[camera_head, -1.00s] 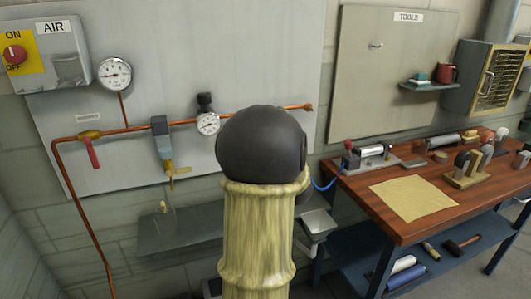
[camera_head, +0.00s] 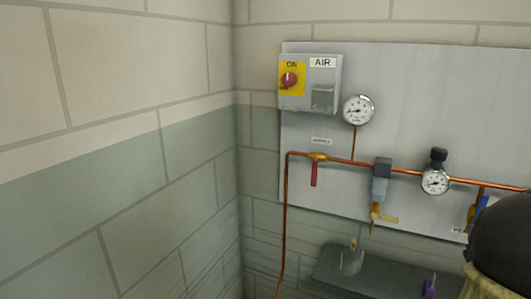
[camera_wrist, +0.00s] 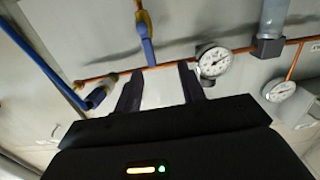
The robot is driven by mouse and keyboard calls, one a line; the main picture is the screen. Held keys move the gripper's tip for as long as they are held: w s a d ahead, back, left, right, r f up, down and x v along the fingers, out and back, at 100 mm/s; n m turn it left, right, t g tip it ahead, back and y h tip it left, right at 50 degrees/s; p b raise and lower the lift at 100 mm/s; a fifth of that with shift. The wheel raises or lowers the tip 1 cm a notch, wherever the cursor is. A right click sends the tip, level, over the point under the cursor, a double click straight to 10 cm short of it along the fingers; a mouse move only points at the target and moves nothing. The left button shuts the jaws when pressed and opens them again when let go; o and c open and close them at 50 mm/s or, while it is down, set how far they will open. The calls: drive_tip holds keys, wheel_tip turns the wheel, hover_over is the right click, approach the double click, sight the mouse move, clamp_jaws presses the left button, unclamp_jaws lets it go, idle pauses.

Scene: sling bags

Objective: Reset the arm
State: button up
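My gripper (camera_wrist: 158,82) shows in the wrist view with its two dark fingers spread and a clear gap between them. Nothing is held in it. Beyond the fingertips are a copper pipe (camera_wrist: 110,76) and a valve with a blue handle (camera_wrist: 149,52). I cannot tell how far the fingers are from them. In the head view the gripper does not show. A dark rounded part with a pale yellow sleeve stands at the lower right edge there and covers part of the panel.
In the head view a grey wall panel (camera_head: 420,80) carries an AIR switch box (camera_head: 310,83), a round gauge (camera_head: 358,110), a red-handled valve (camera_head: 315,170) and a second gauge (camera_head: 435,181). A block wall (camera_head: 110,130) fills the left. A grey shelf (camera_head: 385,272) is below.

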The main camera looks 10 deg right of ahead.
drive_tip(key=w+a+f+g+y, duration=0.25)
drive_tip(key=w+a+f, duration=0.25)
drive_tip(key=w+a, duration=0.4)
drive_tip(key=s+a+f+n+g+y, duration=0.25)
drive_tip(key=a+f, duration=0.25)
drive_tip(key=a, duration=0.8)
drive_tip(key=s+a+f+n+g+y, duration=0.1)
drive_tip(key=a+f+n+g+y, duration=0.25)
drive_tip(key=a, duration=1.05)
drive_tip(key=s+a+f+n+g+y, duration=0.1)
drive_tip(key=s+a+f, duration=0.1)
drive_tip(key=s+a, duration=0.25)
drive_tip(key=s+a+f+g+y, duration=0.1)
drive_tip(key=s+a+f+g, duration=0.15)
drive_tip(key=a, duration=0.35)
wheel_tip(320, 180, up, 14)
drive_tip(key=p, duration=1.3)
drive_tip(key=shift+d+f+t+p, duration=0.2)
drive_tip(key=shift+d+t+p, duration=0.15)
drive_tip(key=shift+d+t, duration=0.1)
